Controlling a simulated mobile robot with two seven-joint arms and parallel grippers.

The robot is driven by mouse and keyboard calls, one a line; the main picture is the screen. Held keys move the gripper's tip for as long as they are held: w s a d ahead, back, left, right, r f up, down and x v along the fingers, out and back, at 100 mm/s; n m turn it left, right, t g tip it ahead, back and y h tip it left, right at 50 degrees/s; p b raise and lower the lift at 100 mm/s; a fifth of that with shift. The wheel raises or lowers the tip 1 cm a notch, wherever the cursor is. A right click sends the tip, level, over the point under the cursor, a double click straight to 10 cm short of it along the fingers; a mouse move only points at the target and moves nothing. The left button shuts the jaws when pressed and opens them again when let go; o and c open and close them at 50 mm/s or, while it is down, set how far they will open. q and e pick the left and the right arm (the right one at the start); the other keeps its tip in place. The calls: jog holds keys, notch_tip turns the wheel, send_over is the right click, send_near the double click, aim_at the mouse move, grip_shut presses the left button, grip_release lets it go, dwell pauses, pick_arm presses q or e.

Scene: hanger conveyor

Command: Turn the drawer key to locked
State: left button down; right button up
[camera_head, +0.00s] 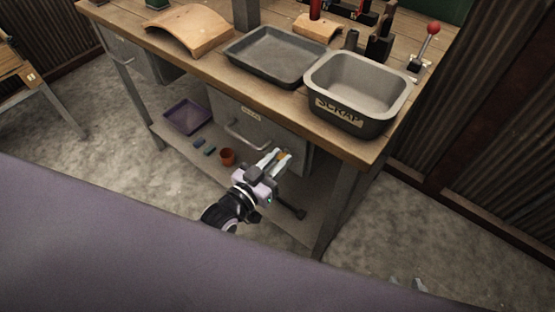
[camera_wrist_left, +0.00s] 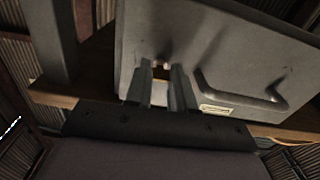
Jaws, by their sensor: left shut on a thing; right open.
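The grey drawer (camera_head: 228,108) under the bench has a bar handle (camera_head: 246,139) and a small label. Its front (camera_wrist_left: 222,45) also shows large and tilted in the left wrist view. My left gripper (camera_head: 282,156) is at the drawer front, right of the handle. It is shut on the key, whose small orange-yellow bit (camera_wrist_left: 159,92) shows between the fingers. The fingertips are close to the drawer face and hide most of the key, so its turn angle cannot be read. My right gripper (camera_head: 406,284) barely shows at the bottom edge, apart from the bench.
The bench top holds a dark tray (camera_head: 276,42), a grey SCRAP bin (camera_head: 345,118), a curved wooden piece (camera_head: 188,22) and a red-knobbed lever (camera_head: 429,40). The lower shelf holds a purple tray (camera_head: 184,128) and an orange-brown cup (camera_head: 227,156). A bench leg (camera_head: 335,215) stands right of my left gripper.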

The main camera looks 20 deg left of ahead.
pick_arm(q)
jog(key=n+b, duration=0.1)
jog(key=n, duration=1.1)
jog(key=shift+f+n, duration=0.1)
jog(key=shift+n, duration=0.3)
jog(key=shift+n+b, duration=0.6)
jog(key=shift+n, duration=1.6)
jog(key=c, duration=1)
grip_release()
jog(key=shift+o, duration=0.2)
jog(key=shift+s, duration=0.1)
jog(key=v, duration=0.7)
